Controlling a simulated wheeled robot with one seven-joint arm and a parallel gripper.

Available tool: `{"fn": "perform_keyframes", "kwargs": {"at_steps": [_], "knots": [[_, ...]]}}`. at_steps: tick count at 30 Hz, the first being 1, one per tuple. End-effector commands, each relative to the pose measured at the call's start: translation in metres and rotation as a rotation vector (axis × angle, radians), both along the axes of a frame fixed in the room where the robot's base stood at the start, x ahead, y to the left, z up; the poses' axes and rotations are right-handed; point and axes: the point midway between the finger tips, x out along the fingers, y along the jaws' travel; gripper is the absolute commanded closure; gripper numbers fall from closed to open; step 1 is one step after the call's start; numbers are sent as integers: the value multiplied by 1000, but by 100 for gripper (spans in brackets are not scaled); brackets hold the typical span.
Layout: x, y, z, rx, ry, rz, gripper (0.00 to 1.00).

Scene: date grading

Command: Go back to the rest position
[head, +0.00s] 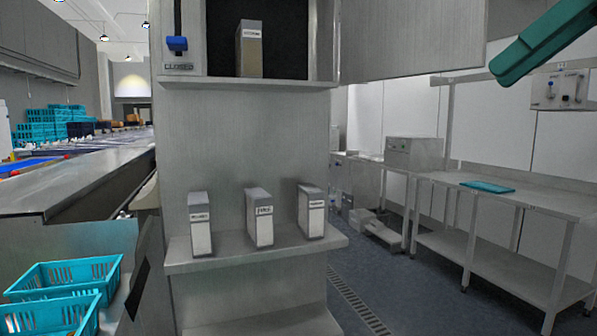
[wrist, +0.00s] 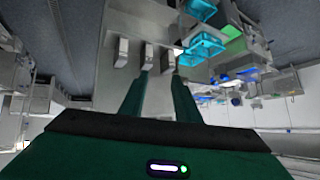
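My gripper (wrist: 158,85) shows in the wrist view with its two dark green fingers apart and nothing between them. Beyond the fingertips is the grey cabinet with three narrow grey-and-white cartons, seen at a distance. In the head view a green part of my arm crosses the upper right corner; the fingers do not show there. The left carton (head: 200,224), middle carton (head: 259,218) and right carton (head: 311,212) stand upright on a metal shelf (head: 270,257). A fourth carton (head: 250,50) stands in the open upper compartment.
The cabinet door (head: 410,38) stands open, jutting right. A blue latch (head: 177,44) above a "CLOSED" label is on the cabinet's left. Teal crates (head: 68,271) are at lower left beside a conveyor. A steel table (head: 530,200) stands at right, with open floor before it.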

Motion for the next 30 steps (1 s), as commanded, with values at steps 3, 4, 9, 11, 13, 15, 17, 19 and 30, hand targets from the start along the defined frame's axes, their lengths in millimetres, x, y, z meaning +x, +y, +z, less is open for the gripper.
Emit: {"fn": "perform_keyframes", "kwargs": {"at_steps": [3, 4, 9, 11, 13, 15, 17, 19, 30], "knots": [[11, 0, -44, -47, 72, -109, 71], [14, 0, -55, -57, 90, -135, 71], [27, -9, -121, -108, 195, -286, 71], [31, -16, -145, -124, 232, -341, 71], [33, -24, -174, -140, 278, -406, 71], [33, -33, -204, -157, 326, -469, 71], [32, -42, -230, -170, 366, -525, 71], [28, -54, -260, -182, 415, -591, 71], [-32, -113, -417, -226, 694, -930, 71]]}}
